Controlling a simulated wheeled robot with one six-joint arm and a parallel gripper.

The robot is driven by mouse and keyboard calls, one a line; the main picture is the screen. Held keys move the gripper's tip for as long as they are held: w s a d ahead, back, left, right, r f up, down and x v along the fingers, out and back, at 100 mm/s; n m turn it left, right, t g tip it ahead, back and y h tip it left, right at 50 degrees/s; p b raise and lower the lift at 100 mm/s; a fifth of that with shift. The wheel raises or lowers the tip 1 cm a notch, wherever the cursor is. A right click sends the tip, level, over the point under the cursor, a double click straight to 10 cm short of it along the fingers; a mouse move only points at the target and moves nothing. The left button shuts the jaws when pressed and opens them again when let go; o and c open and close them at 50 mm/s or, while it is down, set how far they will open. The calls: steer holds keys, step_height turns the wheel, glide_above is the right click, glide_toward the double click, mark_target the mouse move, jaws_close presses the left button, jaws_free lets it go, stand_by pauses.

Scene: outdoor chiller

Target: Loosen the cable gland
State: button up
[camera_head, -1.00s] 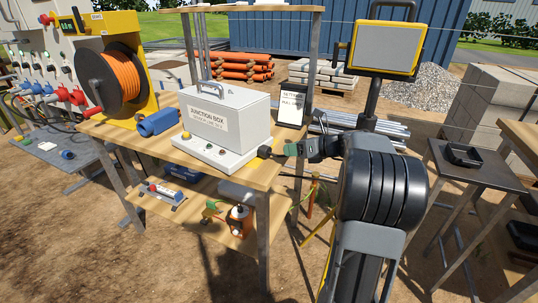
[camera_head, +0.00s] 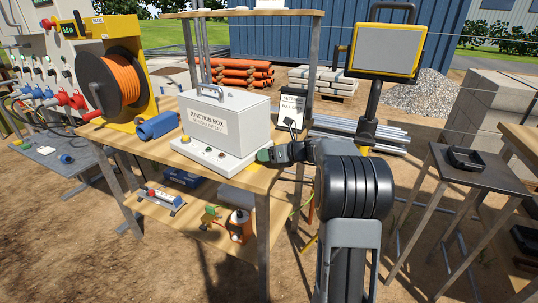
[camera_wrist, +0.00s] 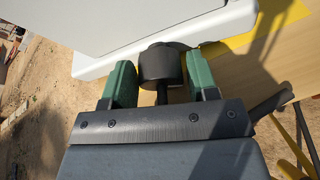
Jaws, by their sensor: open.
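The cable gland (camera_wrist: 159,66) is a dark, round fitting beside the pale edge of the junction box base in the wrist view. A thin dark stem runs from it toward my palm. In the head view my gripper (camera_head: 266,156) is at the right end of the base and hides the gland. The grey junction box (camera_head: 235,122) stands upright on its white base (camera_head: 226,163).
The wooden bench (camera_head: 262,180) carries the box, a blue cylinder (camera_head: 158,125) and an orange cable reel (camera_head: 123,78). A framed sign (camera_head: 292,106) stands behind my gripper. A small dark table (camera_head: 475,168) with a black tray is at the right.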

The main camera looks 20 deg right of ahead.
steer(key=shift+c, duration=0.3)
steer(key=c, duration=0.6)
steer(key=n+h+b, duration=0.1)
steer(key=n+b, duration=0.1)
steer(key=shift+s+a+f+n+t+h+b, duration=0.1)
steer(key=shift+f+n+t+h+b, duration=0.05)
steer(key=shift+n+t+h+b, duration=0.55)
steer(key=shift+n+b, duration=0.3)
steer(key=shift+b, duration=0.45)
steer(key=o, duration=0.7)
steer(key=shift+c, duration=0.2)
